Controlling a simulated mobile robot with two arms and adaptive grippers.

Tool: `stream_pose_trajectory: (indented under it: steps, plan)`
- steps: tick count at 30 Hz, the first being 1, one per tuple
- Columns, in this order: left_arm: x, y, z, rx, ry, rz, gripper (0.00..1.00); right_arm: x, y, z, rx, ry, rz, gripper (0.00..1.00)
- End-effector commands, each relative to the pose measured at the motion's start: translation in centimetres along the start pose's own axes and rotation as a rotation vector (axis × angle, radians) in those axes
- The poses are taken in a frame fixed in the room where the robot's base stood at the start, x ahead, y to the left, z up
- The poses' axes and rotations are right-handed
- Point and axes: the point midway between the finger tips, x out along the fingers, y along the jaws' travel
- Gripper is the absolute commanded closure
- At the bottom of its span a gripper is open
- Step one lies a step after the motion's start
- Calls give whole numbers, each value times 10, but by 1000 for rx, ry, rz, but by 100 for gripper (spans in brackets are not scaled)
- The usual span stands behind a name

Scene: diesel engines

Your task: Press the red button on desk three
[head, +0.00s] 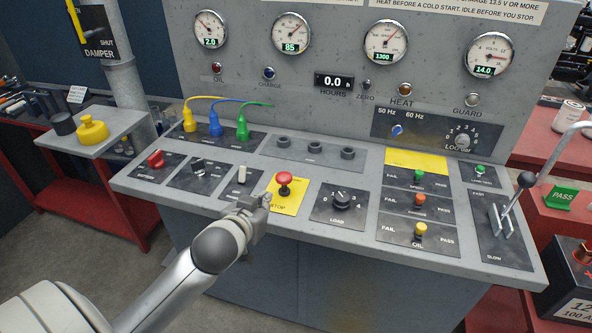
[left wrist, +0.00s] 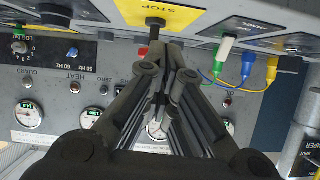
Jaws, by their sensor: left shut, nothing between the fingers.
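A red mushroom button (head: 284,177) stands on a yellow plate marked STOP (head: 292,200) on the sloped grey desk. My left gripper (head: 264,199) is shut and empty. In the head view it is just in front and to the left of the button; contact cannot be made out. In the left wrist view the shut fingers (left wrist: 162,45) point at the yellow plate (left wrist: 190,18), and only a sliver of red (left wrist: 143,51) shows beside the fingertips. No desk number is readable. My right gripper is out of view.
A white switch (head: 242,175) is left of the button and a black LOAD knob (head: 341,198) right of it. Yellow, blue and green plugs (head: 215,126) with cables stand behind. A lever (head: 510,205) rises at the right end. A yellow knob (head: 92,129) sits on a side shelf.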

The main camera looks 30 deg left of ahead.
Motion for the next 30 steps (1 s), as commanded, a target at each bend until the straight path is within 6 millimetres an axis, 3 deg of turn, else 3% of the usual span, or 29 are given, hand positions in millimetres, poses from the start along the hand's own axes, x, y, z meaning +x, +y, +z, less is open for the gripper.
stream_pose_trajectory:
  steps: [1, 3, 7, 20, 26, 30]
  plan:
    - [-5, -4, -26, -12, 58, -2, 100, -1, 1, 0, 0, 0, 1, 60]
    - [-12, -7, -51, -33, 119, 0, 100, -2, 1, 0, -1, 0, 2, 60]
    - [-21, -9, -78, -57, 185, 6, 100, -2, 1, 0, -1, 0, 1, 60]
    - [-22, -10, -84, -64, 201, 8, 100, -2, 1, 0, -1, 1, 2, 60]
    - [-5, -10, -89, -63, 201, 7, 100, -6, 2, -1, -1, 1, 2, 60]
    - [17, -10, -93, -63, 199, 6, 100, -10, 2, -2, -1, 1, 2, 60]
